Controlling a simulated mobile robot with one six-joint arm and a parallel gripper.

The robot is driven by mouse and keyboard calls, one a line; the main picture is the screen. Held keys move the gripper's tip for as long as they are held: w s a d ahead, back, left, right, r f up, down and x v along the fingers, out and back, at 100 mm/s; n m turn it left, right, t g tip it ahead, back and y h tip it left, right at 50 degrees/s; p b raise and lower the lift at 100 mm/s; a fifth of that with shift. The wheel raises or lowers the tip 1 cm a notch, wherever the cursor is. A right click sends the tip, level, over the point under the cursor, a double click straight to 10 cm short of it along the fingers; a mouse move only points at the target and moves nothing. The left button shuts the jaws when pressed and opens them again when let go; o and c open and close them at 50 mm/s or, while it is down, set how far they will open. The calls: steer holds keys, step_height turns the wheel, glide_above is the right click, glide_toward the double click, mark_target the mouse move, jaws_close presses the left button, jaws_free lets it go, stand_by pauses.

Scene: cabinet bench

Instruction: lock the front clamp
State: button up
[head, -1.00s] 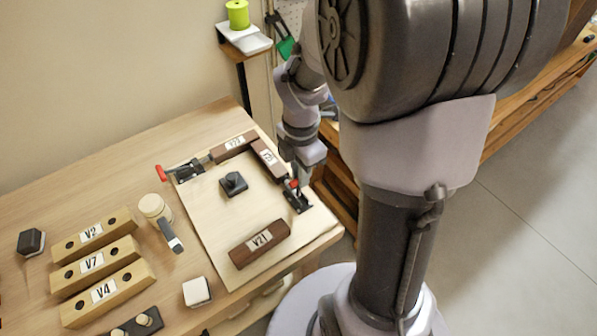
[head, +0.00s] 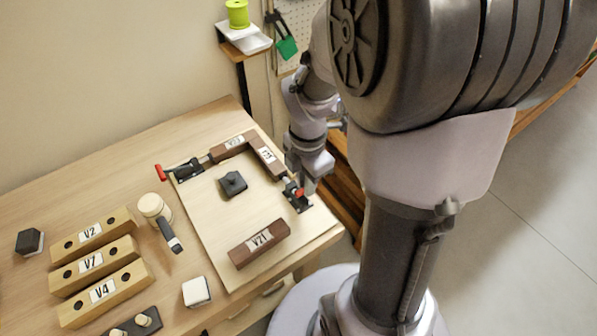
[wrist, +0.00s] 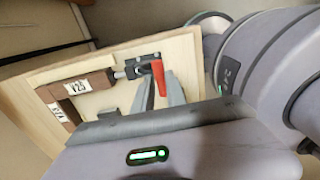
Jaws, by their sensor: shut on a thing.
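The clamp at the right edge of the board (head: 298,205) is a black toggle clamp with a red handle (head: 299,192). In the wrist view the handle (wrist: 159,78) stands up from the clamp body (wrist: 142,64), whose plunger points at the brown block V25 (wrist: 84,86). That block also shows in the head view (head: 268,158). My gripper (wrist: 161,88) is shut on the red handle, one finger on each side. In the head view my gripper (head: 306,186) is over this clamp and partly hides it. Whether the plunger presses on the block is hard to tell.
A second clamp (head: 185,168) with a red handle is at the board's far left, beside another brown block (head: 234,146). Block V21 (head: 260,243) and a black knob piece (head: 233,184) lie on the board (head: 215,225). Wooden blocks and a mallet-like tool (head: 168,236) are left.

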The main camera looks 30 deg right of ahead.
steer(key=shift+o, duration=0.3)
steer(key=shift+s+f+b, duration=0.35)
steer(key=shift+s+f, duration=0.2)
steer(key=shift+s, duration=0.05)
steer(key=shift+s+f+b, duration=0.45)
steer(key=shift+s+f, duration=0.05)
steer(key=shift+f, duration=0.25)
steer(key=shift+s+f, duration=0.15)
steer(key=shift+f, duration=0.1)
steer(key=o, duration=0.3)
steer(key=shift+s+d+f+b, duration=0.1)
steer(key=shift+f+b, duration=0.1)
steer(key=shift+b, duration=0.15)
steer(key=o, duration=0.4)
steer(key=shift+r, duration=0.1)
steer(key=shift+o, duration=0.2)
